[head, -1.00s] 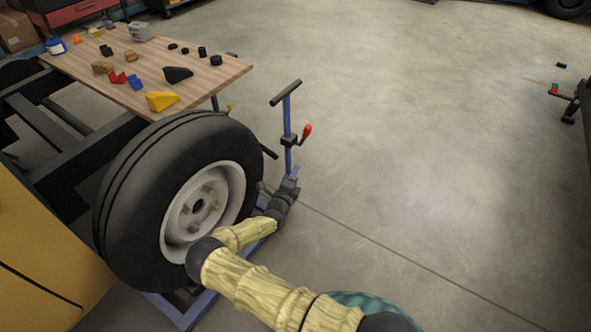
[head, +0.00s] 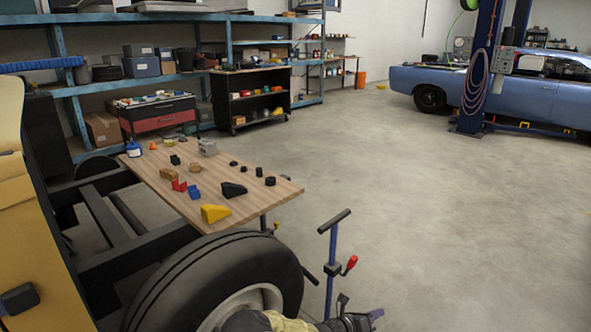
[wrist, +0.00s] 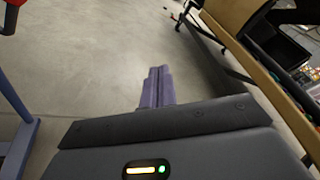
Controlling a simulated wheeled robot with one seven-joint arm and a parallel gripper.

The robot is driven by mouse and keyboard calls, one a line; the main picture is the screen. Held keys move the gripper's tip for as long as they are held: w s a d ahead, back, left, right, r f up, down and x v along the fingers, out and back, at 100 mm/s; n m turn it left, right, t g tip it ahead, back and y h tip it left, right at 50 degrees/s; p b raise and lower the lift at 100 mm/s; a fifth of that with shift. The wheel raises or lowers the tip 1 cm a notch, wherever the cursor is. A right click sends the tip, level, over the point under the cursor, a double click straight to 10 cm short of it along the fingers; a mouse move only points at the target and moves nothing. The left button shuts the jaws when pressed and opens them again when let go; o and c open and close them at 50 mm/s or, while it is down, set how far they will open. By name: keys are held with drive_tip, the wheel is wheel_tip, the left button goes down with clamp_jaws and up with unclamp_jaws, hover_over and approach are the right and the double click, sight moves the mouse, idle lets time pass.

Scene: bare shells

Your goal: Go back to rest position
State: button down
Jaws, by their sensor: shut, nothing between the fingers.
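My gripper (head: 375,314) shows at the bottom edge of the head view, just right of the black tyre (head: 225,272) and below the blue stand with a T-shaped top (head: 331,250). In the wrist view its two purple fingers (wrist: 157,87) are together with nothing between them, over bare concrete floor. My arm is mostly cut off by the lower edge of the head view. The red knob on the stand also shows at the upper left of the wrist view (wrist: 13,16).
A wooden board (head: 265,196) holding coloured blocks and black parts lies behind the tyre. A red tool cart (head: 158,115) and blue shelving stand behind. A blue car (head: 510,98) is at the back right. The concrete floor at centre and right is clear.

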drive_tip(key=s+d+r+m+g+y, duration=0.1)
drive_tip(key=s+r+m+g+y, duration=0.2)
drive_tip(key=s+m, duration=0.45)
drive_tip(key=s+r+m+g+y, duration=0.2)
drive_tip(key=s+m+g, duration=0.35)
drive_tip(key=m, duration=0.25)
drive_tip(key=s+a+r+m+t+y, duration=0.2)
drive_tip(key=s+a+r+m+y, duration=0.3)
drive_tip(key=s+r+m, duration=0.25)
drive_tip(key=s+a+r+m+t+y, duration=0.2)
drive_tip(key=s+a+r+m+y, duration=0.25)
drive_tip(key=s+r+m, duration=0.35)
wheel_tip(320, 180, up, 22)
drive_tip(key=w+m+p, duration=0.1)
drive_tip(key=p, duration=2.1)
drive_tip(key=shift+w+a+f+g, duration=0.15)
drive_tip(key=shift+w+a+g, duration=0.1)
drive_tip(key=shift+w+g, duration=0.1)
drive_tip(key=shift+s, duration=0.15)
